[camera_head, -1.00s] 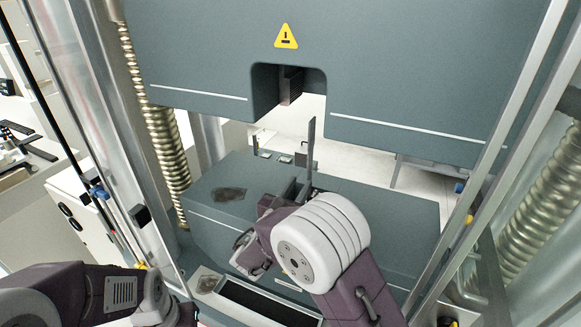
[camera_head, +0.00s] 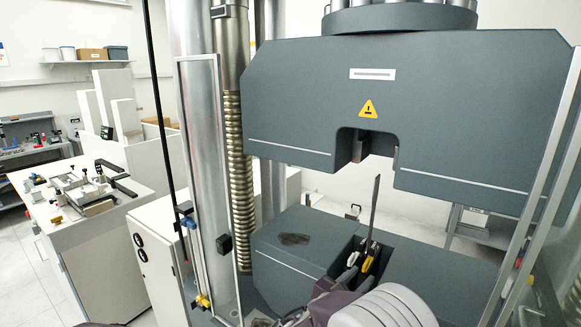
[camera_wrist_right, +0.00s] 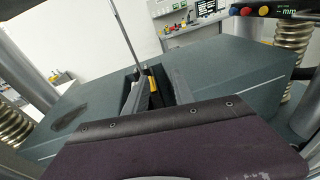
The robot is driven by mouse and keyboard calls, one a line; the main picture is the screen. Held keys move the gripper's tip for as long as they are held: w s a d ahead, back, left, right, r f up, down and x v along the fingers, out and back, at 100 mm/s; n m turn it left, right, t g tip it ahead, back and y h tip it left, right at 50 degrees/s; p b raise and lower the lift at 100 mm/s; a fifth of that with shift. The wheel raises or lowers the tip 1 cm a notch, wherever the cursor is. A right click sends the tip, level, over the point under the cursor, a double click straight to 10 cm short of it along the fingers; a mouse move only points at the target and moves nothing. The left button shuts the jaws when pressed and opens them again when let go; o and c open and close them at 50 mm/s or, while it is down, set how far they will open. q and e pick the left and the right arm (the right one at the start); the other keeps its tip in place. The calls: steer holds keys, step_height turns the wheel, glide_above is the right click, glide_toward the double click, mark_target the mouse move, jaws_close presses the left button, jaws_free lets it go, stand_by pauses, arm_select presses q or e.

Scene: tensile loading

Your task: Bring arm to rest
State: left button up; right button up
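A thin grey metal strip (camera_head: 375,205) stands upright, slightly tilted, in the slot of the lower grip block (camera_head: 440,270). It also shows in the right wrist view (camera_wrist_right: 124,32). My right gripper (camera_head: 361,263) is low at the slot, with a pale tip left of the strip's foot and a yellow tip right of it. In the right wrist view the tips (camera_wrist_right: 143,90) look apart, with a dark gap between them. The strip's lower end is partly hidden. My left gripper is out of view.
The upper crosshead (camera_head: 400,105) with its notch hangs above the strip. A ribbed column (camera_head: 235,170) and a clear guard panel (camera_head: 203,180) stand at the left. A bench with fixtures (camera_head: 85,190) is farther left. A metal frame post (camera_head: 545,190) bounds the right side.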

steer(key=s+d+f+m+g+y+b, duration=0.1)
steer(key=s+d+f+m+g+b, duration=0.1)
steer(key=s+d+f+m+g, duration=0.35)
steer(key=s+d+f+m+g+y+b, duration=0.1)
steer(key=s+d+f+m+g+y, duration=0.15)
steer(key=s+f+m+g, duration=0.55)
steer(key=s+a+f+m+t+y+b, duration=0.2)
steer(key=s+a+f+m+y+b, duration=0.1)
steer(key=s+a+f+m+y, duration=0.4)
steer(key=s+f+m+y, duration=0.1)
steer(key=s+m, duration=0.2)
steer(key=m, duration=0.3)
steer(key=shift+a+m, duration=0.15)
steer(key=shift+m, duration=0.2)
